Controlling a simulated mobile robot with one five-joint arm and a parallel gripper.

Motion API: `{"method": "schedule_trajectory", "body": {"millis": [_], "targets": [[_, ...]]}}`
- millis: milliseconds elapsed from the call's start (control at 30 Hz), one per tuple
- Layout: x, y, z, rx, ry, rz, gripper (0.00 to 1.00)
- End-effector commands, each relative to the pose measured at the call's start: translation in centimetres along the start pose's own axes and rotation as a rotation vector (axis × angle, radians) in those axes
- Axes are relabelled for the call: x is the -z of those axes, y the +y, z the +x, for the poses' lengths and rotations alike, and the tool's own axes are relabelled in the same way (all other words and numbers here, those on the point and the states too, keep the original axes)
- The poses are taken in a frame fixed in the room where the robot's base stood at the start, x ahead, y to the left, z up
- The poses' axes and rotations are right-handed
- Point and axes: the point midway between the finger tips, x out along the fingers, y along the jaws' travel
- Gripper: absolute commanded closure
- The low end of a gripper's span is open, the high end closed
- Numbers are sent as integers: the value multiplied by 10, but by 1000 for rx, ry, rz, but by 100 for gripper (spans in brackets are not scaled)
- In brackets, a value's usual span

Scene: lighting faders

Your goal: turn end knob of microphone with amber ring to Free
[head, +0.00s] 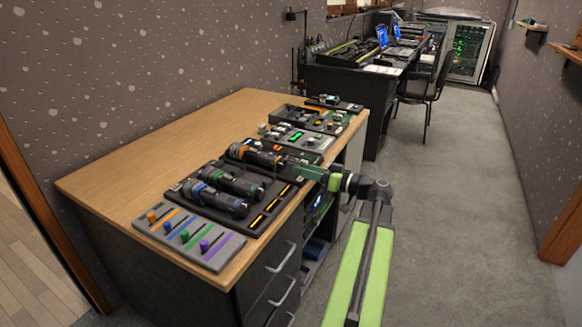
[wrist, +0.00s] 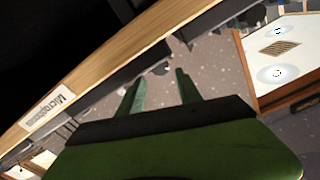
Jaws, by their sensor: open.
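Several black microphones lie side by side on a dark tray (head: 180,190) on the desk in the head view. The far one, with an amber-orange mark near its left end, is the microphone with the amber ring (head: 262,157). Its right end lies close to my gripper, and its end knob and setting cannot be made out. My gripper (head: 302,171) is at the desk's right edge, pointing left toward that end. In the wrist view my gripper (wrist: 160,88) shows two green fingers apart with nothing between them. No microphone can be made out in the wrist view.
A fader panel (head: 188,238) with coloured knobs lies nearest on the desk. Yellow-marked strips (head: 258,220) sit at the tray's right side. More control boxes (head: 297,137) stand beyond. The wrist view shows a "Microphones" label (wrist: 48,110) on the desk edge. The left desktop is clear.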

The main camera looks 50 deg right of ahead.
Motion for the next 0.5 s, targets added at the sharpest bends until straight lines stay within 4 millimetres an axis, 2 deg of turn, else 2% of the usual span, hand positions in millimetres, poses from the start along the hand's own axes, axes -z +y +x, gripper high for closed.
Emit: {"method": "schedule_trajectory", "body": {"millis": [100, 200, 333, 500], "targets": [[0, 0, 25, 2, -1, 0, 58], [0, 0, 39, 1, 0, 0, 58], [0, 0, 49, 0, 0, 0, 58], [0, 0, 51, -1, 0, 0, 58]]}}
